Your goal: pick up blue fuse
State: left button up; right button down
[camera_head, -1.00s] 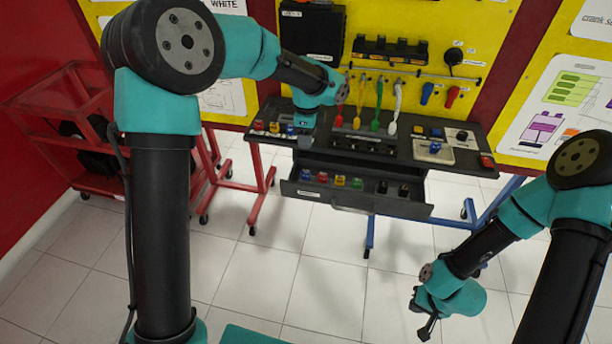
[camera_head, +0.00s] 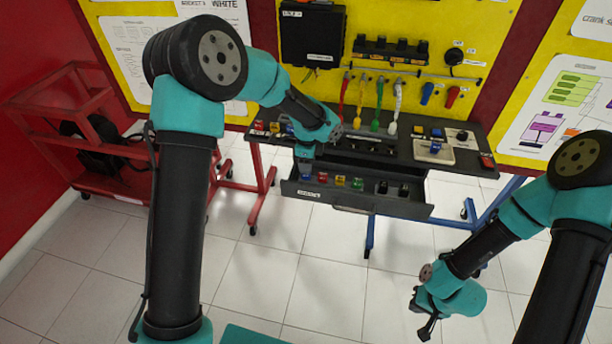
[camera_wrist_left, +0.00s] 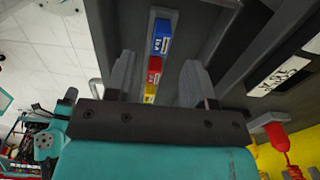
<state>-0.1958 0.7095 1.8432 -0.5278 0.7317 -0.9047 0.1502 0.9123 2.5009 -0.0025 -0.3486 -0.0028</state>
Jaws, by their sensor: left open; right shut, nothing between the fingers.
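A blue fuse (camera_head: 305,178) sits at the left end of a row in the open drawer (camera_head: 350,201), beside a red one (camera_head: 323,177). In the left wrist view the blue fuse (camera_wrist_left: 163,35), with a white label, shows beyond my fingers, roughly in line with the gap between them. My left gripper (camera_head: 304,164) is over the drawer's left end, close to the blue fuse; contact is not visible. It is open and empty in the left wrist view (camera_wrist_left: 158,78). My right gripper (camera_head: 424,322) is shut and empty, low over the floor at right.
Yellow (camera_head: 340,181) and green (camera_head: 357,184) fuses and black parts (camera_head: 392,189) share the drawer. The dark tabletop (camera_head: 405,150) overhangs behind it, with leads and small parts. A red cart (camera_head: 75,130) stands at left. The floor in front is clear.

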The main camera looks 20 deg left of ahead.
pick_arm(q)
jog(key=shift+a+f, duration=0.2)
jog(key=shift+f, duration=2.4)
grip_shut()
jog(key=shift+r, duration=0.1)
notch_tip(320, 180, up, 10)
jog(key=shift+f, duration=0.1)
jog(key=shift+w, duration=0.1)
